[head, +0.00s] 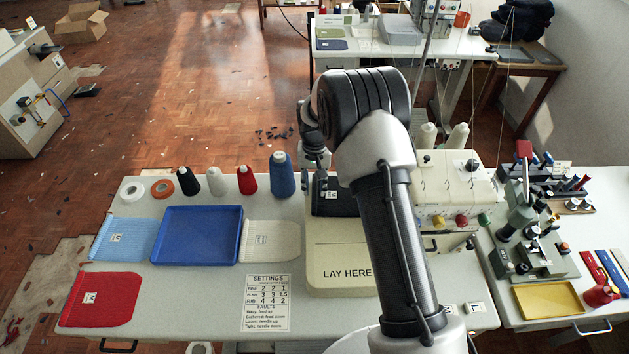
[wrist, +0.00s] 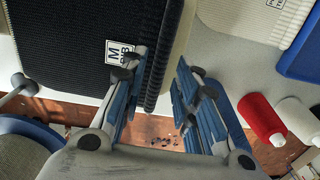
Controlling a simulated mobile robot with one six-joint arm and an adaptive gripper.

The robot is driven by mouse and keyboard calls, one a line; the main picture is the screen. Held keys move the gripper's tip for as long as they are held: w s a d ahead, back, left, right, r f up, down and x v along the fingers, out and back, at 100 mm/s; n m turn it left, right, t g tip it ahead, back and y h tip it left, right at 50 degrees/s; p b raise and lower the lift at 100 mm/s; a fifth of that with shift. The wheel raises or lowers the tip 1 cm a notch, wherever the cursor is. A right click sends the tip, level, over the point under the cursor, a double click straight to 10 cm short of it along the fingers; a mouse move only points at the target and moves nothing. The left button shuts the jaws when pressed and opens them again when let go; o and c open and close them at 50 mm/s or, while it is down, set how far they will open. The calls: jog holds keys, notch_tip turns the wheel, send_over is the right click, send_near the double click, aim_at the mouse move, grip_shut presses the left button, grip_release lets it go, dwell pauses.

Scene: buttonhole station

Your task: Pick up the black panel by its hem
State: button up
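The black panel (head: 335,196) lies on the cream LAY HERE board (head: 335,250), partly hidden by my arm in the head view. In the wrist view the black panel (wrist: 85,45) fills the upper left, with a white M label. Its ribbed hem (wrist: 168,45) runs along its right edge there. My gripper (wrist: 162,75) is open and empty. One finger overlaps the panel beside the label, and the other is to the right, past the hem. Contact with the cloth cannot be told. In the head view my gripper is small and mostly hidden behind my arm.
A cream panel (head: 270,240), a blue tray (head: 196,236), a light blue panel (head: 124,239) and a red panel (head: 100,300) lie to the left. Several thread cones, including a blue cone (head: 282,176) and a red cone (head: 247,181), stand at the back edge. A machine (head: 450,185) stands right.

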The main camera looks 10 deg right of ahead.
jog(key=shift+f+b, duration=0.65)
jog(key=shift+f, duration=0.45)
jog(key=shift+r, duration=0.1)
jog(key=shift+c, duration=0.5)
grip_shut()
jog(key=shift+r, duration=0.1)
jog(key=shift+r+p, duration=1.6)
jog(key=shift+r, duration=0.85)
